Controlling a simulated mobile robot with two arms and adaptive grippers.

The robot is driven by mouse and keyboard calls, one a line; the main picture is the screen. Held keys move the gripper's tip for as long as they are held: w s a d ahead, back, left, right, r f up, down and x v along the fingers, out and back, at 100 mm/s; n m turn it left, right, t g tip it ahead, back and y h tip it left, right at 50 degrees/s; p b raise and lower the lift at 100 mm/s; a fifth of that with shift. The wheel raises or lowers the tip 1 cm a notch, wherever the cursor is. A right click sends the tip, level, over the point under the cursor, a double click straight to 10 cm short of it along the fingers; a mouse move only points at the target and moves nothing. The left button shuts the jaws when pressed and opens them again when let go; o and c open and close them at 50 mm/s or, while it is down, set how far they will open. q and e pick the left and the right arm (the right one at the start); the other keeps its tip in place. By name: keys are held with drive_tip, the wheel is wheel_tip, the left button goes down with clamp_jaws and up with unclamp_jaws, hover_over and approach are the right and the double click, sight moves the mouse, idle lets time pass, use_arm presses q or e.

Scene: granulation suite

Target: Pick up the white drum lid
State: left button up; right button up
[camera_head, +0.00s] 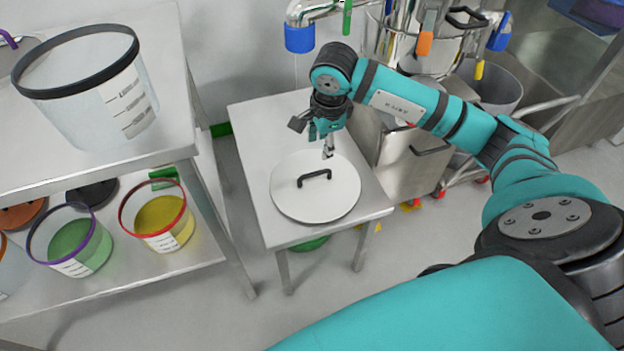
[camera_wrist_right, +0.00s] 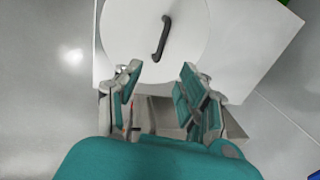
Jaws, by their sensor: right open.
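The white drum lid (camera_head: 290,197) is a flat round disc with a dark bar handle (camera_head: 314,177) on top. It lies flat on a small steel table (camera_head: 262,120). My right gripper (camera_head: 327,150) is above the table at the lid's far edge, pointing down, apart from the handle. In the right wrist view the lid (camera_wrist_right: 190,35) and its handle (camera_wrist_right: 161,38) show beyond the open, empty fingers of the right gripper (camera_wrist_right: 165,75). My left gripper is not in view.
A steel rack (camera_head: 180,100) at the left holds a clear drum with a black rim (camera_head: 90,90) on top and several colored tubs below. Steel equipment with a colored-handled vessel (camera_head: 390,40) stands behind the table. Grey floor (camera_head: 225,320) is free in front.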

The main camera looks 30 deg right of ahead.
approach(314, 173)
drive_tip(key=f, duration=0.2)
drive_tip(key=f+b, duration=0.1)
drive_tip(key=f, duration=0.1)
drive_tip(key=f+b, duration=0.1)
drive_tip(key=shift+w+d+f, duration=0.3)
drive_tip(key=shift+d+f, duration=0.05)
drive_tip(key=shift+f, duration=0.05)
drive_tip(key=f, duration=0.1)
drive_tip(key=w+f, duration=0.1)
drive_tip(key=shift+a+f+b, duration=0.2)
drive_tip(key=shift+f+b, duration=0.05)
drive_tip(key=shift+b, duration=0.15)
drive_tip(key=shift+w+d+f, duration=0.1)
drive_tip(key=shift+w+f, duration=0.1)
drive_tip(key=shift+f, duration=0.85)
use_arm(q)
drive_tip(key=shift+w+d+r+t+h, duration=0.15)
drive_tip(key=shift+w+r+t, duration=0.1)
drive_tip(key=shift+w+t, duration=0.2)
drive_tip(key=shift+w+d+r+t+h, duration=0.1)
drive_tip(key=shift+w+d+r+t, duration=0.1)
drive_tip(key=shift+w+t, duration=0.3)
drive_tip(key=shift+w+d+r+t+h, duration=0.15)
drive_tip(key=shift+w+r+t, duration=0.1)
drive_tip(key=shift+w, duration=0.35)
use_arm(e)
clamp_jaws()
